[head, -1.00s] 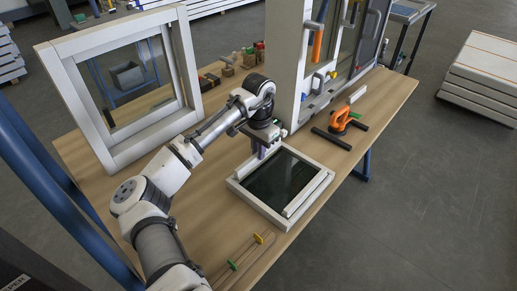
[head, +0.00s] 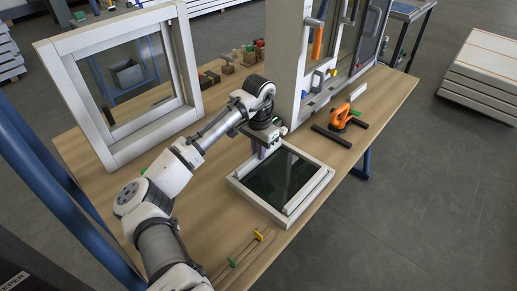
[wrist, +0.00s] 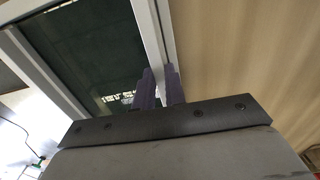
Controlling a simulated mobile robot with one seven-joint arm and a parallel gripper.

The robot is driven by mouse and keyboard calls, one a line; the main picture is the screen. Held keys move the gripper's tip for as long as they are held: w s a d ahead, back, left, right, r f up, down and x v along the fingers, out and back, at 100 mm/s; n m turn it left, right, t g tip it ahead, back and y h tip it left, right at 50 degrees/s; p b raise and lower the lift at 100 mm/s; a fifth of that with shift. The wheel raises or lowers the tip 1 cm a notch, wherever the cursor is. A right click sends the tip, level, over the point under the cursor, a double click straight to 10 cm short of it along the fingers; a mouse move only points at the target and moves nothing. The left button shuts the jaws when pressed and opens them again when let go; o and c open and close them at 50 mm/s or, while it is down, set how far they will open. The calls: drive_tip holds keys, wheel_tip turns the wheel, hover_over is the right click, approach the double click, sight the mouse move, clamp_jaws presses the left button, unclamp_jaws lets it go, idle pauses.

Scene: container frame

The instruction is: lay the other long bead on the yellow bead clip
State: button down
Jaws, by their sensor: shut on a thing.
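The small white frame (head: 243,193) with a dark pane (head: 280,177) lies flat on the wooden table. My gripper (head: 262,151) points down at its far side. In the wrist view the purple fingertips (wrist: 161,88) are closed on a thin white strip, the long bead (wrist: 165,30), along the frame's edge beside the pane. I cannot tell whether the bead is lifted clear of the frame. The yellow bead clip (head: 257,236) stands near the table's front edge, with a green clip (head: 232,263) nearer to me. Thin rails run past both clips.
A large white window (head: 60,55) stands upright at the left. A tall white panel (head: 287,60) with handles and hardware stands behind the small frame. An orange tool (head: 339,118) and dark bars (head: 331,137) lie to the right. Small blocks (head: 228,68) sit at the back.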

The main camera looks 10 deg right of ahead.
drive_tip(key=c, duration=1.4)
unclamp_jaws()
wheel_tip(320, 180, up, 14)
drive_tip(key=shift+f+b, duration=0.1)
drive_tip(key=shift+b, duration=0.65)
